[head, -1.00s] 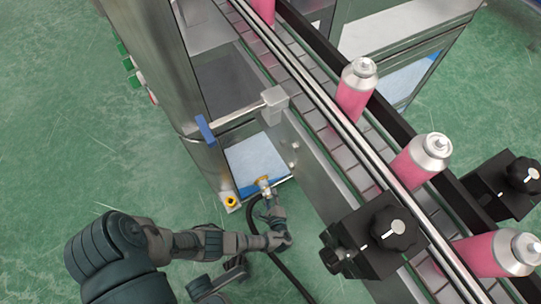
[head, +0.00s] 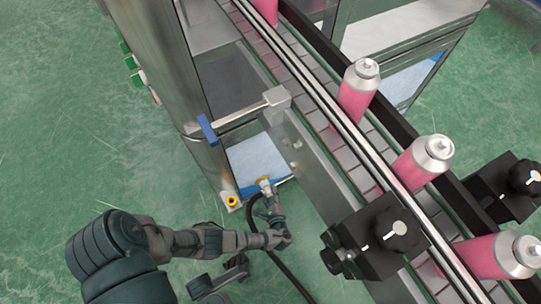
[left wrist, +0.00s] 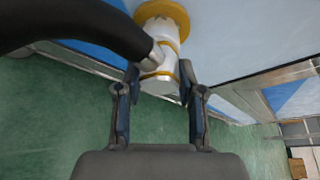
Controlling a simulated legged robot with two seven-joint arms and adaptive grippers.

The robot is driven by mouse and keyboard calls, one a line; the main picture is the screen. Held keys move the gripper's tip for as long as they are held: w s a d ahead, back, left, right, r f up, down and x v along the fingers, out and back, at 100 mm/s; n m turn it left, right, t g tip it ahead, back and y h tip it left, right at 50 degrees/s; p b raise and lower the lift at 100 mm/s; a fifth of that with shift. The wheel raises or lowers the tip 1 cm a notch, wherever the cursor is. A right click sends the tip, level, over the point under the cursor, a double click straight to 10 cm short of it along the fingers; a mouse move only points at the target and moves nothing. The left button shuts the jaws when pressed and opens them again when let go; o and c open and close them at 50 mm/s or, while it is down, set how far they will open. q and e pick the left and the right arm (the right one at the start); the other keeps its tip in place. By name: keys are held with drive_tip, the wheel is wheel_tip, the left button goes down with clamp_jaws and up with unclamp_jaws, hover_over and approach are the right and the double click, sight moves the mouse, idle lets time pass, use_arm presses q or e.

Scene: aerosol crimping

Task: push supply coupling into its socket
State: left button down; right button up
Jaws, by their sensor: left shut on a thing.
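The supply coupling (left wrist: 158,62) is a pale metal fitting with thin yellow rings and a black hose (left wrist: 75,22) joined to its side. My left gripper (left wrist: 157,82) is shut on it, one finger on each side. A wide yellow ring (left wrist: 165,14) is at the coupling's far end, against the pale blue and white panel; I cannot tell how deep the coupling sits there. In the head view the coupling (head: 264,183) and my left gripper (head: 267,200) are small, at the panel's lower edge.
A second yellow ring (head: 232,201) is left of the coupling on the machine's base. A blue-ended handle (head: 207,128) juts out above. The conveyor (head: 318,118) carries pink cans (head: 357,92) to the right. A black clamp block (head: 385,235) stands at lower right. Green floor is open at left.

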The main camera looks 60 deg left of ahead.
use_arm(q)
drive_tip(key=shift+a, duration=0.25)
idle(0.7)
drive_tip(key=c, duration=0.6)
unclamp_jaws()
drive_tip(key=shift+c, duration=0.2)
drive_tip(key=v, duration=1.2)
drive_tip(key=shift+f, duration=0.1)
